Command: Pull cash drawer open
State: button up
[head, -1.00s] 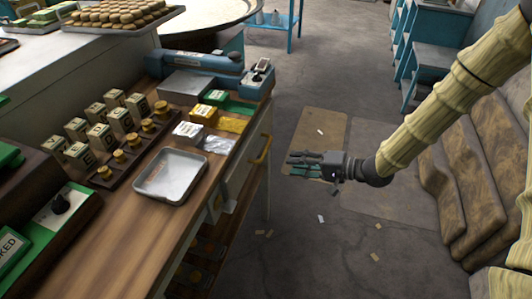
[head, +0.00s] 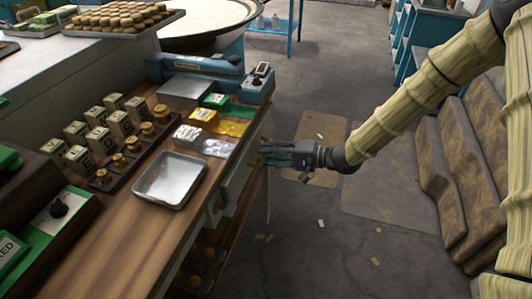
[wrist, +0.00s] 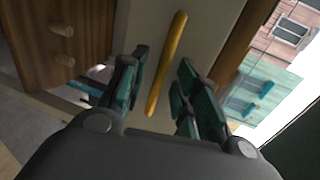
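The cash drawer (wrist: 211,38) shows in the wrist view as a pale front panel with a long yellow handle (wrist: 167,62). The drawer front looks closed. My gripper (wrist: 160,88) is open, with one teal-padded finger on each side of the handle. The handle lies between the fingers, and no grip on it shows. In the head view my gripper (head: 268,153) is at the right side of the wooden counter, in front of the drawer.
The wooden counter (head: 118,235) carries a metal tray (head: 171,180), small boxes and a blue-grey device (head: 205,63). Shelves with jars lie below the counter. Open floor (head: 330,235) is to the right, then brown sacks (head: 455,155). Wooden drawers with knobs (wrist: 62,30) show left in the wrist view.

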jog(key=shift+x, duration=0.8)
grip_shut()
jog(key=shift+d, duration=0.1)
